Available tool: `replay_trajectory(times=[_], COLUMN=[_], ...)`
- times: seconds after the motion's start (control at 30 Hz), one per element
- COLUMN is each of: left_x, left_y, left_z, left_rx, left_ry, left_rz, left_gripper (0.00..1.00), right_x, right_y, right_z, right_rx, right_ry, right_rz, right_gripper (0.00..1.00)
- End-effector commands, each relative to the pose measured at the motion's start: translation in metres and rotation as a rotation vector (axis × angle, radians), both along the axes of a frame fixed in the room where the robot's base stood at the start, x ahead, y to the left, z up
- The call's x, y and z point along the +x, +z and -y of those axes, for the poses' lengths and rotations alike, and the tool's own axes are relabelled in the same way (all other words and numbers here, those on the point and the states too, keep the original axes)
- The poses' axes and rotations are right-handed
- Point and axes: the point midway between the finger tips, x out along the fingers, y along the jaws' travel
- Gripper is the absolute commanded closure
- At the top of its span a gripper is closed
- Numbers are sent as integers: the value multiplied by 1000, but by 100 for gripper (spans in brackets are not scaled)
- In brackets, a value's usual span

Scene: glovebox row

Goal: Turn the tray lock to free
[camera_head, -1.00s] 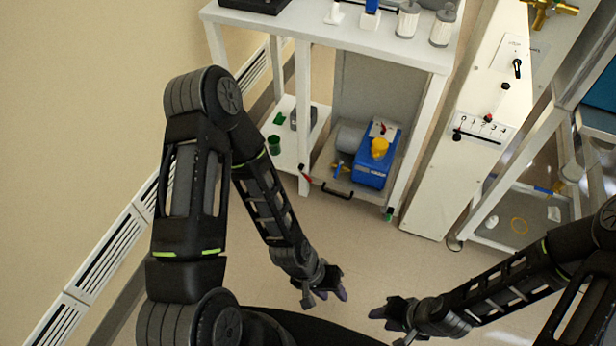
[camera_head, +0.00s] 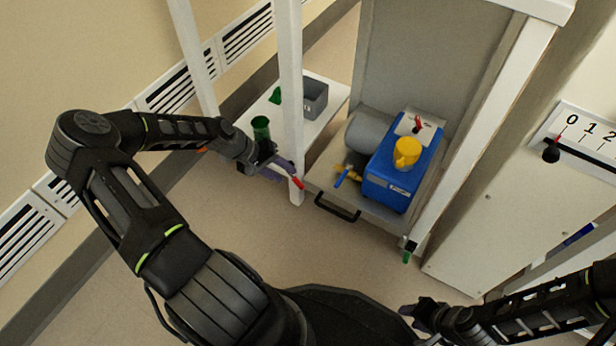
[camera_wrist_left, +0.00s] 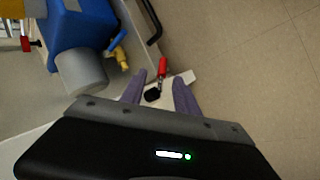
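The small lock with a red lever (camera_head: 297,183) sits on the white front post, at the left corner of the tray (camera_head: 335,178). In the left wrist view the red lever (camera_wrist_left: 162,68) and its black hub (camera_wrist_left: 152,95) show between my two purple fingers. My left gripper (camera_head: 284,170) is open at the post, with its fingertips close to the lever; I cannot tell if they touch it. A second latch with a green lever (camera_head: 407,256) is on the right post. My right gripper (camera_head: 415,312) is low at the right, its fingers unclear.
The tray carries a blue pump (camera_head: 392,178) with a yellow cap and a grey cylinder, and has a black front handle (camera_head: 337,208). A low white shelf (camera_head: 312,117) at left holds a green cup (camera_head: 261,128) and a grey bin (camera_head: 314,98). The floor in front is clear.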

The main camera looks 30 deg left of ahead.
Motion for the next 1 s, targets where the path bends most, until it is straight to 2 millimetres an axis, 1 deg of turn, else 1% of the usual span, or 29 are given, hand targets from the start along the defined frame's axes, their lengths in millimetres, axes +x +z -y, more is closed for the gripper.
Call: replay_trajectory(times=[0.03,0.1,0.33,0.47,0.57,0.8,1.0], left_x=[-2,-3,-2,-2,1,15,26], left_y=[-4,-3,-2,-4,-11,-41,-62], left_z=[-7,-10,-9,-8,-5,10,21], left_rx=[3,4,4,2,2,1,2], left_ry=[10,13,12,11,12,10,10], left_rz=[-1,-1,-2,-2,-2,-1,-2], left_gripper=[63,63,63,63,63,63,63], right_x=[0,0,1,1,1,4,7], right_y=[-5,-5,-3,-5,-10,-28,-38], right_z=[0,0,0,0,0,0,1], right_rx=[0,0,0,0,-1,-1,1], right_ry=[-1,-1,-1,-1,-1,-5,-7], right_rz=[1,1,2,2,3,9,11], right_gripper=[64,64,64,64,64,64,64])
